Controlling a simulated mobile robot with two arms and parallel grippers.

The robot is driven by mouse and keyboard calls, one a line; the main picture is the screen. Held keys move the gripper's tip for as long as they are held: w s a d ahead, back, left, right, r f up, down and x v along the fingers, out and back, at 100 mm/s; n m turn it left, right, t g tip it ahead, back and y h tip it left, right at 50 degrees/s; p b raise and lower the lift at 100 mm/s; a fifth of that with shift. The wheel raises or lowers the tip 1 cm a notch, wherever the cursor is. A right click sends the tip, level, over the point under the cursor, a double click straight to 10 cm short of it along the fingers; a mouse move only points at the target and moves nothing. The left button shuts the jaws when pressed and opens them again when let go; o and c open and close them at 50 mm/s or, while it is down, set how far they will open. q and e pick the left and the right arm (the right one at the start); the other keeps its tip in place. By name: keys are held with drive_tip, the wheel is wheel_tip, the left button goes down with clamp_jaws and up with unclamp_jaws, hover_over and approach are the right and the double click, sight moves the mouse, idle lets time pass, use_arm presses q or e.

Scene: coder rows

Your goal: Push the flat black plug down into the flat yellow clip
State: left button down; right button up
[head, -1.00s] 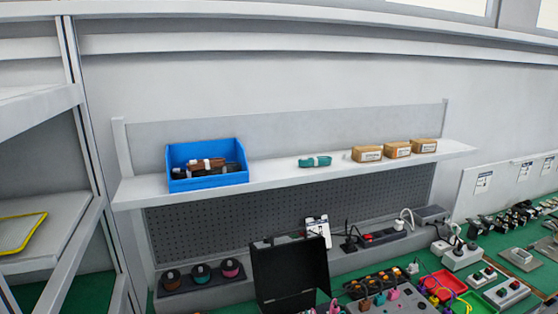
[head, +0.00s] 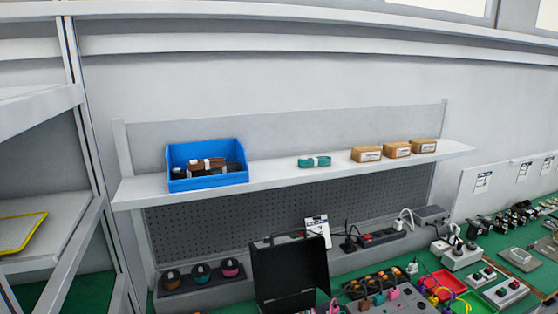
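I cannot make out a flat black plug or a flat yellow clip for certain in the head view. Small black plugs stand in a row of orange-marked sockets (head: 376,284) at the bottom centre, too small to tell apart. A black plug (head: 349,243) stands on the grey ledge behind the open black case (head: 289,272). Neither of my grippers shows in the head view.
A shelf (head: 290,174) holds a blue bin (head: 206,166), a teal coil (head: 314,161) and small cardboard boxes (head: 397,149). Spools (head: 201,273) stand below. A red tray (head: 445,283) and button boxes (head: 505,292) crowd the green bench at right.

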use_arm(q)
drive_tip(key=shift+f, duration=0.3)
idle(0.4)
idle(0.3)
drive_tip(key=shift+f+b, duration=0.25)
drive_tip(key=shift+b, duration=0.15)
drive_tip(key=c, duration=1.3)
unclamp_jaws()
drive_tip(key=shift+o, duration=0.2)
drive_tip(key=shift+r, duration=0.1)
